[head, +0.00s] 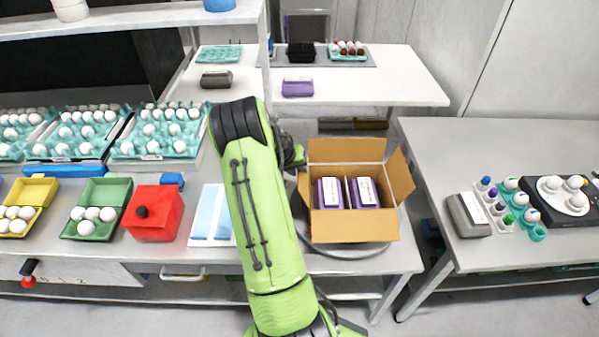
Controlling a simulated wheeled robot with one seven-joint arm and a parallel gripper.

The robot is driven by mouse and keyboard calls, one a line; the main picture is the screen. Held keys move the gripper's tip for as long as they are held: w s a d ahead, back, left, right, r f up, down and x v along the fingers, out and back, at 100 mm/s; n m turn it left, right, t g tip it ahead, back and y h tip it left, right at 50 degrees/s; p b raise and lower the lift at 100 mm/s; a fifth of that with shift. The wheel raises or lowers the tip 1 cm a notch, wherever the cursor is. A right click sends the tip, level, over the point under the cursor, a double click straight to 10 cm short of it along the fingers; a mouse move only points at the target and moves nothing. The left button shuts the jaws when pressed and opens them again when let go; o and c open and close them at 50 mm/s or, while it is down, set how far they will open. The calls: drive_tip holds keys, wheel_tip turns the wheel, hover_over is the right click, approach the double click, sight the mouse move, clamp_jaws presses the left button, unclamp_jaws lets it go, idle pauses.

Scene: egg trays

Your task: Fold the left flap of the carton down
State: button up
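An open brown carton (355,228) stands on the table right of my green arm. Two purple egg boxes with white labels, a left one (330,193) and a right one (364,192), stand side by side inside it. The carton's left flap (304,188) shows as a narrow strip beside my arm, standing up at the left edge; its exact angle is hard to tell. The back flap (346,150) stands up, and the right flap (401,176) sticks up and outward. My arm covers the area just left of the carton. My gripper's fingers are hidden behind it.
A red box (154,214) and green and yellow egg boxes sit left of my arm. Teal egg trays (160,130) stand behind them. A right-hand table (430,150) holds a grey box (468,214) and small trays. A gap separates the two tables.

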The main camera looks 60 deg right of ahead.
sight(303, 177)
drive_tip(key=shift+x, duration=1.45)
clamp_jaws()
